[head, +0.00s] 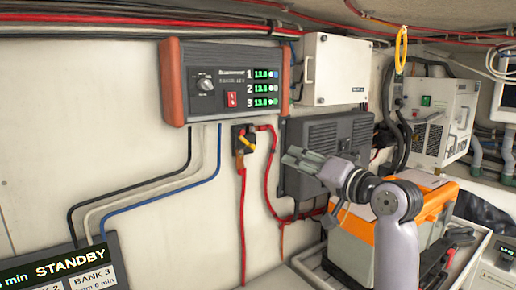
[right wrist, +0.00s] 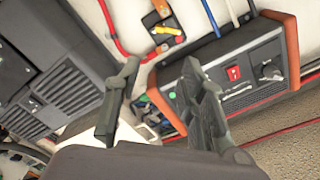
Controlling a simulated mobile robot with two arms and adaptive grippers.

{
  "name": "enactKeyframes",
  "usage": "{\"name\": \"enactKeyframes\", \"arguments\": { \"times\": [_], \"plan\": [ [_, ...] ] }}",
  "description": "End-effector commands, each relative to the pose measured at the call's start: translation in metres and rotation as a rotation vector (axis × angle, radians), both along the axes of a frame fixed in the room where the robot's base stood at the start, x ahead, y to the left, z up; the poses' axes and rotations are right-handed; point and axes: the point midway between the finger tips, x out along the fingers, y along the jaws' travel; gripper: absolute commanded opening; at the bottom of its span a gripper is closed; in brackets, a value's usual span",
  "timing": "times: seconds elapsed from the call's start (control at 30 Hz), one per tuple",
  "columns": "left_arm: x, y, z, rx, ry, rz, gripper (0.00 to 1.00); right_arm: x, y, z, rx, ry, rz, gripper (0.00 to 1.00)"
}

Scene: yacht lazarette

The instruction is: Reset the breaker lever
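The breaker (head: 238,131) is a small black block on the pale wall below the charger panel, with red cables at it. Its yellow lever (head: 247,140) lies tilted across its front. In the right wrist view the yellow lever (right wrist: 167,30) shows beyond and between my fingertips, with an orange piece beside it. My right gripper (head: 291,157) is to the right of the breaker and a little lower in the head view, apart from it. In the right wrist view its two fingers (right wrist: 160,66) are spread with nothing between them. My left gripper is not in view.
The charger panel (head: 229,80) with orange ends hangs above the breaker. A dark finned box (head: 325,135) is on the wall behind my right gripper. Red cables (head: 270,190) hang below the breaker. An orange-topped case (head: 433,205) stands at right. A STANDBY display (head: 60,265) is at lower left.

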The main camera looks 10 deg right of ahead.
Motion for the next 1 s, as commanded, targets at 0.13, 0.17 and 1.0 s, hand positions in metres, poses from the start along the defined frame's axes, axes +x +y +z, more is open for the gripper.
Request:
{"name": "enactKeyframes", "arguments": {
  "times": [0.13, 0.17, 1.0],
  "plan": [
    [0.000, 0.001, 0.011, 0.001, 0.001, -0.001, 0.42, 0.018, 0.009, 0.003, 0.003, 0.003, 0.004, 0.37],
    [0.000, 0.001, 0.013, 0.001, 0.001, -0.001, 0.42, 0.023, 0.011, 0.003, 0.002, 0.005, 0.004, 0.37],
    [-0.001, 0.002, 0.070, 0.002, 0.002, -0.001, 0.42, 0.154, 0.064, 0.000, -0.003, 0.002, 0.000, 0.37]
  ]
}}
